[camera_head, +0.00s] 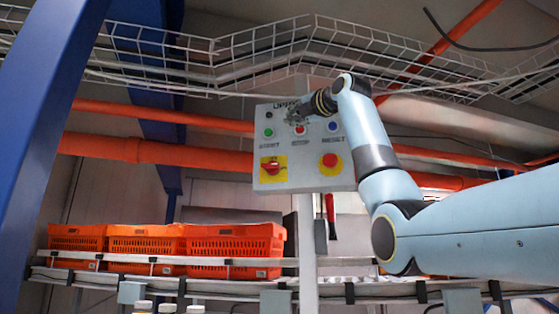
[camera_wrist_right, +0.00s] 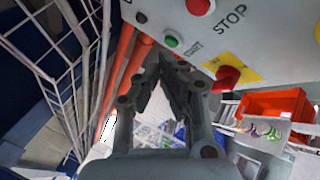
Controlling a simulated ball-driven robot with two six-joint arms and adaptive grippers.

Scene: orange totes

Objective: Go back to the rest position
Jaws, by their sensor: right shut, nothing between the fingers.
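My right gripper (camera_head: 296,118) is in front of the upper part of a grey control panel (camera_head: 262,146) in the head view. My right arm reaches it from the right. In the wrist view the right gripper's fingers (camera_wrist_right: 161,68) are shut with nothing between them. There they lie just below the panel face (camera_wrist_right: 240,50), near the green START button (camera_wrist_right: 172,41). I cannot tell whether they touch the panel. The gripper partly hides the panel's upper buttons in the head view. My left gripper is in neither view.
The panel bears a red rotary switch (camera_head: 272,168) and a red mushroom button (camera_head: 330,161). Orange totes (camera_head: 235,240) stand on a shelf at lower left. A wire cable tray (camera_head: 250,45) and orange pipes (camera_head: 160,151) run close around the arm. A blue post (camera_head: 45,130) stands left.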

